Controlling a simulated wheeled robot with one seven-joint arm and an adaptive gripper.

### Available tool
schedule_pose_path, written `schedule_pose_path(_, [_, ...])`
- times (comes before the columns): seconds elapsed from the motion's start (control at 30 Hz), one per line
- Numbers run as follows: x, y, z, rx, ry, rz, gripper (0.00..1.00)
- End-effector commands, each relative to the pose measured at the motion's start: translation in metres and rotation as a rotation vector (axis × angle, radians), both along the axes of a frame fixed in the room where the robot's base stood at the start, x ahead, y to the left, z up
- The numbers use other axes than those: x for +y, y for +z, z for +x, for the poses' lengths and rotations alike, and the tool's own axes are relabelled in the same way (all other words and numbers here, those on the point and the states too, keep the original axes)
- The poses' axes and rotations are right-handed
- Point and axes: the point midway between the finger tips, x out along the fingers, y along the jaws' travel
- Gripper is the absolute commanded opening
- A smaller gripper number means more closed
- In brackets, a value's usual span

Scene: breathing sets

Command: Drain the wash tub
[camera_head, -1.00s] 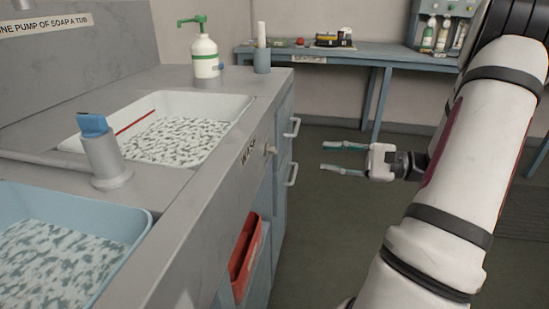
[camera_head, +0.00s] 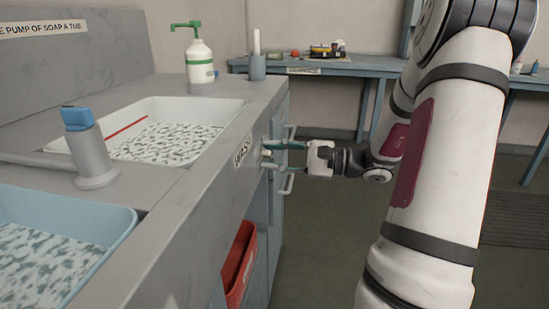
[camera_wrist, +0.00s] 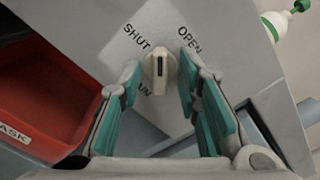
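The wash tub (camera_head: 226,111) is a white basin set in the counter, holding grey-and-white speckled contents, with a red line on its inner wall. In the wrist view a cream knob (camera_wrist: 160,72) sits on a grey plate (camera_wrist: 165,28) marked SHUT and OPEN. Its dark slot runs roughly up and down in the picture, between the two words; I cannot tell its exact setting. My gripper (camera_head: 269,156) is open at the counter front. Its teal fingertips (camera_wrist: 159,73) lie either side of the knob, with gaps visible.
A blue tub (camera_head: 70,222) with similar contents is at front left, beside a blue-topped grey post (camera_head: 90,150). A red bin (camera_head: 238,262) sits below the counter front. A cabinet handle (camera_head: 286,183) is close to my gripper. A soap pump bottle (camera_head: 200,62) stands behind.

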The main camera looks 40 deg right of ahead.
Motion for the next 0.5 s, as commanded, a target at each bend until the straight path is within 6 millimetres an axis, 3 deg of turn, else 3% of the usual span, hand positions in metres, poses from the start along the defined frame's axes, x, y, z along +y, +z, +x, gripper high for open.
schedule_pose_path(0.17, [0.0001,0.0002,0.0000,0.000,0.000,0.000,0.31])
schedule_pose_path(0.3, [0.0000,0.0002,-0.0001,-0.001,0.001,0.000,0.00])
schedule_pose_path(0.5, [0.0000,0.0001,-0.0002,0.001,0.001,0.001,0.00])
